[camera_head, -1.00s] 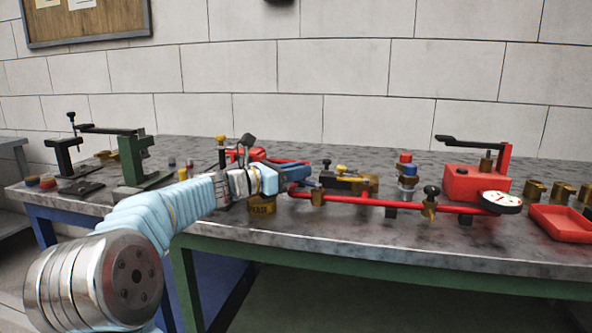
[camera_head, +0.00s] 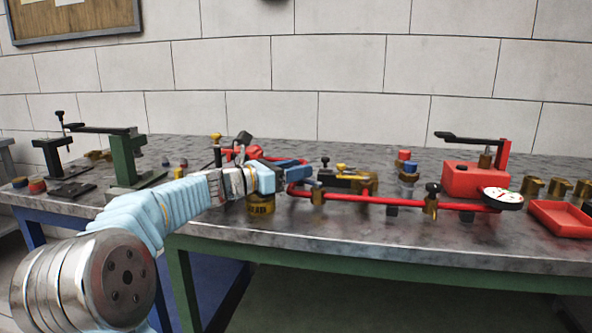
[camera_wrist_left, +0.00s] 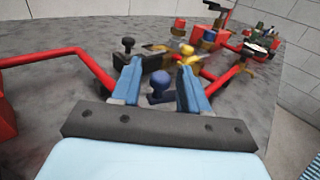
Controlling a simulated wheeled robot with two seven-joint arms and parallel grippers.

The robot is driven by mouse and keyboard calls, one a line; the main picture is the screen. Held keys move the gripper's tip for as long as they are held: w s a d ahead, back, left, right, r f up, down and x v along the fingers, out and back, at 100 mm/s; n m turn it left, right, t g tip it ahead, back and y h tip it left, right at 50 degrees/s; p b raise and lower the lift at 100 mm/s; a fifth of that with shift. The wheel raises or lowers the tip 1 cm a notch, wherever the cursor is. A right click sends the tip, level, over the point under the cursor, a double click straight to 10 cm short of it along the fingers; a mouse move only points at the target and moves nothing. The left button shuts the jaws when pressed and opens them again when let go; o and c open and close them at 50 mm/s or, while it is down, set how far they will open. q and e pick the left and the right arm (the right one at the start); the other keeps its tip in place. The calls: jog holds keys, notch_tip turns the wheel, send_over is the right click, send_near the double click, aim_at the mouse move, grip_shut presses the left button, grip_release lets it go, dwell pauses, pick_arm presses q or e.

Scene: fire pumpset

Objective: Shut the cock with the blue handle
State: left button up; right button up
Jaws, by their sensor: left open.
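The cock with the blue handle (camera_wrist_left: 161,86) shows in the left wrist view between the two blue fingers of my left gripper (camera_wrist_left: 160,82). The handle is a dark blue knob on a short stem, and its lower part is hidden by the gripper body. In the head view my left gripper (camera_head: 292,168) is over the red pipe (camera_head: 365,199) near its left end. The gripper is open, with a gap on both sides of the knob. The small blue handle (camera_head: 312,183) sits just right of the fingertips there. My right gripper is not in view.
A yellow-handled cock (camera_wrist_left: 187,53) and a black knob (camera_wrist_left: 128,44) stand just beyond the fingers. Farther right are a black-knobbed cock (camera_head: 432,198), a gauge (camera_head: 502,198), a red pump (camera_head: 474,180) and a red tray (camera_head: 560,218).

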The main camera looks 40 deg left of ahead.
pick_arm(q)
jog(key=b+v, duration=0.1)
jog(key=v, duration=1.2)
jog(key=shift+s, duration=0.2)
jog(key=shift+s+r, duration=0.1)
jog(key=shift+r, duration=0.15)
jog(key=shift+c, duration=1.1)
jog(key=s+d+r+n+y+p, duration=0.1)
jog(key=s+p, duration=0.1)
jog(key=s+d+r+n+g+y+p, duration=0.1)
jog(key=s+r+y+p, duration=0.1)
jog(key=shift+d+r+y, duration=0.2)
jog(key=shift+r+y, duration=0.05)
jog(key=shift+y, duration=0.05)
grip_shut()
jog(key=shift+n+y, duration=0.3)
jog(key=x, duration=1.3)
jog(key=shift+w+d+f+p, duration=0.1)
jog(key=shift+w+f+p, duration=0.2)
jog(key=shift+f, duration=0.15)
